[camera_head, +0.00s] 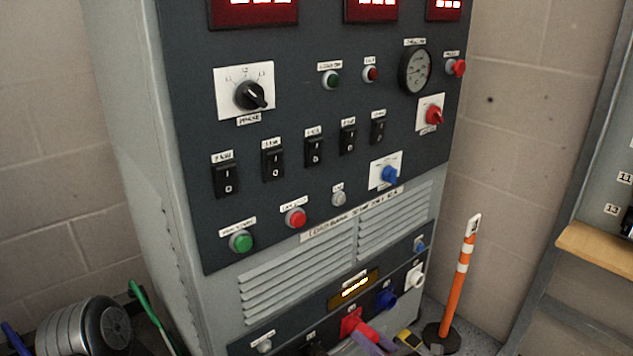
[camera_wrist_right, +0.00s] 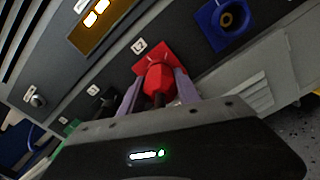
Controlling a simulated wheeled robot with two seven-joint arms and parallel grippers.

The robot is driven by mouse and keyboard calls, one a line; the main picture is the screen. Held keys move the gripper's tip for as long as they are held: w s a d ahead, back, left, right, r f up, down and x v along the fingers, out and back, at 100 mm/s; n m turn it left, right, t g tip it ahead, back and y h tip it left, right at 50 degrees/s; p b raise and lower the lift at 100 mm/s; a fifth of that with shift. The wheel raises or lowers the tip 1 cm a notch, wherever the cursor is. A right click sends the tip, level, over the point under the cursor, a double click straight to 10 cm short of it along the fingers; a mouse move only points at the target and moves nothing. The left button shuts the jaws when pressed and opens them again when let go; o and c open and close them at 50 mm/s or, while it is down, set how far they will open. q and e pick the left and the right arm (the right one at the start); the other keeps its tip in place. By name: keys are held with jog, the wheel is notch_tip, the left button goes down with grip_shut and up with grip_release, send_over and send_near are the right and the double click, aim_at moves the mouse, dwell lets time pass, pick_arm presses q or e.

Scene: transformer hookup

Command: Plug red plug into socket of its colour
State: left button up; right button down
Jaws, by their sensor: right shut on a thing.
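The red plug (camera_wrist_right: 158,77) is between the two purple fingers of my right gripper (camera_wrist_right: 157,95), which is shut on it. The plug points at the square red socket (camera_wrist_right: 144,58) on the cabinet's lower panel and overlaps its face. I cannot tell how deep it sits. In the head view the red socket (camera_head: 351,322) is at the bottom, with my right gripper (camera_head: 372,340) in front of it, partly cut off by the frame edge; the plug is hard to tell apart there. My left gripper is not in view.
A blue socket (camera_head: 385,299) and a white socket (camera_head: 414,276) are to the right of the red one. A lit amber display (camera_head: 354,288) is above. An orange and white post (camera_head: 462,270) stands on the floor at the right.

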jog(key=shift+m, duration=1)
jog(key=shift+p, duration=0.3)
jog(key=m+p, duration=0.1)
jog(key=m, duration=0.2)
jog(key=shift+r, duration=0.2)
jog(key=shift+m+p, duration=0.4)
jog(key=shift+m, duration=0.3)
jog(key=shift+f, duration=0.15)
jog(key=shift+m, duration=0.5)
jog(key=c, duration=0.8)
grip_release()
jog(key=shift+o, duration=0.2)
